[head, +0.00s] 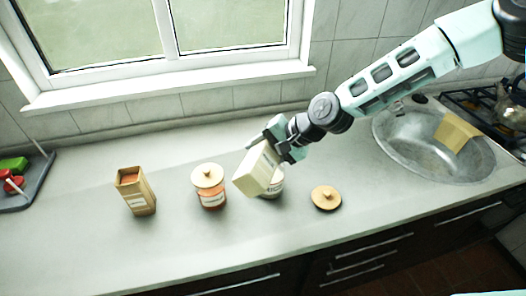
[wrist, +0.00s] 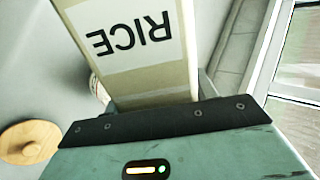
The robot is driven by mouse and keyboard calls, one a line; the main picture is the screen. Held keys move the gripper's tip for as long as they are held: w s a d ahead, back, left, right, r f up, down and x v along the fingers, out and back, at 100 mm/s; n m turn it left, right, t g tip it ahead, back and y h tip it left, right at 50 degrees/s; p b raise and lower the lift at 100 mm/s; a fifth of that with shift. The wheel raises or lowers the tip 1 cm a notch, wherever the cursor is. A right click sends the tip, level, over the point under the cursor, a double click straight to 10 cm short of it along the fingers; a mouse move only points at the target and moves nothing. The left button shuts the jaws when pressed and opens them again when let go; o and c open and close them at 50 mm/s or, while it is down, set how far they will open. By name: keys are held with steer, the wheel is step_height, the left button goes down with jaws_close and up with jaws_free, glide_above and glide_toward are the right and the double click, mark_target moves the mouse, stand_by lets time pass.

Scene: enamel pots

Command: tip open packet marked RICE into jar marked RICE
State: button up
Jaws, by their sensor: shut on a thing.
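The packet marked RICE (head: 257,170) is tilted in my gripper (head: 281,147), above and in front of a white-labelled jar (head: 276,184) on the counter. The packet's RICE label shows upside down in the wrist view (wrist: 130,40). My gripper is shut on the packet. The jar is mostly hidden behind the packet; its label is only partly visible in the head view, and its edge shows in the wrist view (wrist: 98,88). The packet's mouth and any flow of rice cannot be made out. A wooden lid (head: 326,197) lies on the counter right of the jar.
A lidded jar with orange contents (head: 210,188) stands left of the packet. An open brown packet (head: 136,191) stands further left. A grey tray (head: 38,184) is at the far left. The sink (head: 400,150) and hob (head: 480,103) are to the right. The front counter is clear.

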steer(key=shift+w+r+m+g+p, duration=0.1)
steer(key=shift+r+m+g+p, duration=0.05)
steer(key=shift+m+g+p, duration=0.2)
stand_by(0.5)
steer(key=shift+r+n+t+b, duration=0.15)
steer(key=shift+n+t+b, duration=0.6)
steer(key=shift+t+b, duration=0.15)
steer(key=shift+r+n+t+h+b, duration=0.2)
steer(key=shift+n+t+h+b, duration=0.15)
steer(key=shift+t+b, duration=0.5)
steer(key=shift+r+t, duration=0.2)
steer(key=shift+t, duration=0.1)
steer(key=shift+b, duration=0.45)
